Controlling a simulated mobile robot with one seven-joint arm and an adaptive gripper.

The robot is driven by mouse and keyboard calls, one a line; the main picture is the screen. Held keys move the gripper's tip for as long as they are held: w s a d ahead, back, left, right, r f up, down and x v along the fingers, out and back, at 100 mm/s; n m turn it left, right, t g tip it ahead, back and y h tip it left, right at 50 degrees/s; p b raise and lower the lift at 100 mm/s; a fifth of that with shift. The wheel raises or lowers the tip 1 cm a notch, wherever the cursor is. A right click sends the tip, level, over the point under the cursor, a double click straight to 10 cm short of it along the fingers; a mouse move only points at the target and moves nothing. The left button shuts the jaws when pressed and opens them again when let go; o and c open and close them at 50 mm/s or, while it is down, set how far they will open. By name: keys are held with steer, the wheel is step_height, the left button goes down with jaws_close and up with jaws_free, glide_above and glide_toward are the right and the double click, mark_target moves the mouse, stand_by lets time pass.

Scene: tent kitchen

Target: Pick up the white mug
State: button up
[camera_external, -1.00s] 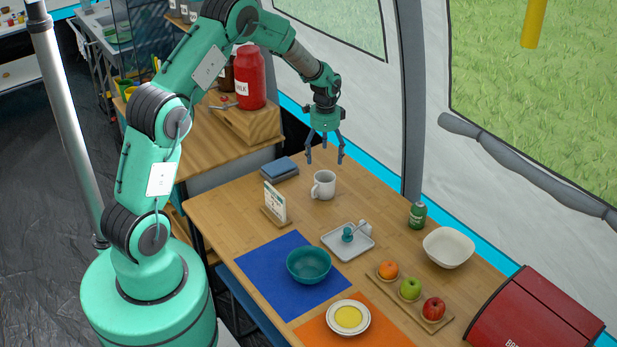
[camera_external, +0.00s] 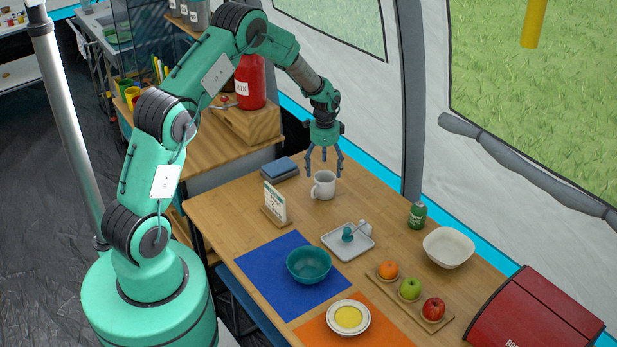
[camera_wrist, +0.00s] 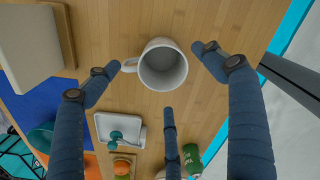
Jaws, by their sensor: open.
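The white mug (camera_external: 323,186) stands upright on the wooden table, its handle toward the left in the outside view. In the wrist view the mug (camera_wrist: 163,66) is seen from above, empty, with its handle at the left. My gripper (camera_external: 324,172) is directly above the mug, fingers pointing down and spread. In the wrist view my open gripper (camera_wrist: 160,70) has a finger on the left, one on the right and one below the mug. Its fingers look apart from the mug, and nothing is held.
A card stand (camera_external: 275,203) and blue books (camera_external: 279,169) are left of the mug. A white tray (camera_external: 335,250) lies in front, with a teal bowl (camera_external: 309,264) on a blue mat. A green can (camera_external: 417,215) is to the right. The wood around the mug is clear.

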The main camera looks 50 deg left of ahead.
mark_target(324, 175)
steer(key=shift+f, duration=1.95)
steer(key=shift+f, duration=0.1)
steer(key=shift+w+a+f+b, duration=0.15)
steer(key=shift+f+b, duration=0.85)
steer(key=shift+f, duration=1.5)
steer(key=c, duration=1.4)
